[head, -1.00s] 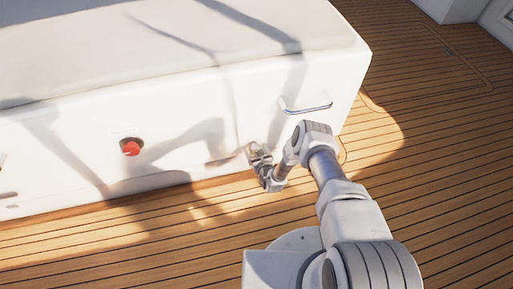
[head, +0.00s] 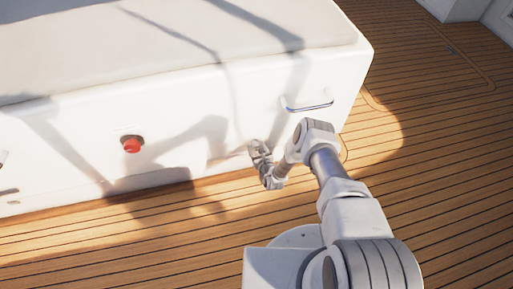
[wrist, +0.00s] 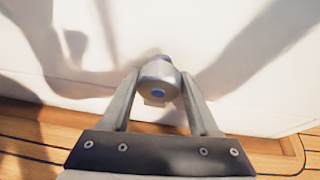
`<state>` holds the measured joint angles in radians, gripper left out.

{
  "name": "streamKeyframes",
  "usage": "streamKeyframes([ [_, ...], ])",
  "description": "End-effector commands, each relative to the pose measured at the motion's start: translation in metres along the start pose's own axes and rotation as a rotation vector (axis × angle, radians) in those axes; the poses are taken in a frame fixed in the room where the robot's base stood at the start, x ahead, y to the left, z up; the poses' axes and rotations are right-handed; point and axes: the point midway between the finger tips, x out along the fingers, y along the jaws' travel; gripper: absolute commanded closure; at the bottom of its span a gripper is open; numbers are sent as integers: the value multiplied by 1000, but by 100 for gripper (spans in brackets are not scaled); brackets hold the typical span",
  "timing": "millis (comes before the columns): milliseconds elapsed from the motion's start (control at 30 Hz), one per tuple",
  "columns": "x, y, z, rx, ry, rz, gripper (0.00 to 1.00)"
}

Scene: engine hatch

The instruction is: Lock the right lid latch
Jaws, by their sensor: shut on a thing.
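The right lid latch (wrist: 158,80) is a small metal knob with a blue dot on its end, low on the white front wall of the hatch box. In the wrist view my gripper (wrist: 159,82) has one finger on each side of it and is shut on it. In the head view my gripper (head: 257,150) is at the lower right part of the box front, below and left of the metal handle. The latch is hidden behind my gripper there.
The white hatch box (head: 200,85) fills the left and top. A red button (head: 131,145) sits on its front, left of my gripper. A metal handle (head: 307,105) is at the upper right. Wooden deck (head: 440,150) is clear to the right and in front.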

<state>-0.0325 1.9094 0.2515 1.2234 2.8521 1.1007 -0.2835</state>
Motion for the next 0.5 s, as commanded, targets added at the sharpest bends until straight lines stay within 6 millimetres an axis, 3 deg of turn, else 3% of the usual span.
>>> streamKeyframes([
  [500, 0, -1, 0, 257, -22, 105, 94],
])
